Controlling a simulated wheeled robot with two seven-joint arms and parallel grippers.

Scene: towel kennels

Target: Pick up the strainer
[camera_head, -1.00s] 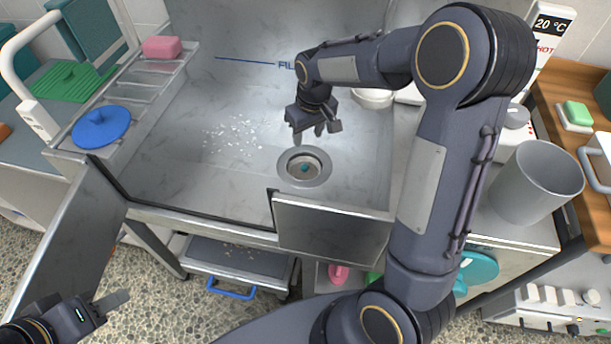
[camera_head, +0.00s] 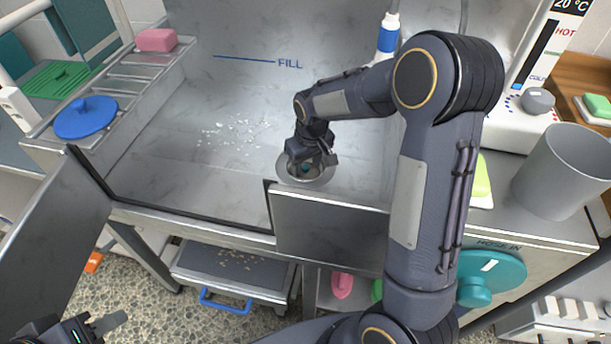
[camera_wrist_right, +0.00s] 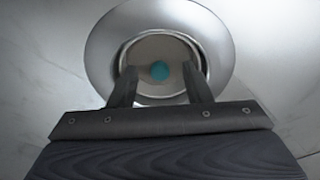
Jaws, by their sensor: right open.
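The strainer (camera_wrist_right: 160,52) sits in the round metal drain ring of the steel tub floor, with a teal knob (camera_wrist_right: 160,71) at its middle. In the head view the drain ring (camera_head: 289,174) is partly covered by my right gripper (camera_head: 312,166). My right gripper is right over the drain, and in the wrist view its two fingers (camera_wrist_right: 160,88) are apart, one on each side of the teal knob. I cannot tell how far above the strainer the fingertips are. My left gripper (camera_head: 104,325) is at the lower left, away from the tub, its jaws only partly in view.
The tub's low front panel (camera_head: 330,232) stands just in front of the drain. White bits (camera_head: 228,133) lie on the tub floor to the left. A side rack holds a blue lid (camera_head: 86,118) and pink soap (camera_head: 156,40). A grey cup (camera_head: 565,172) stands at right.

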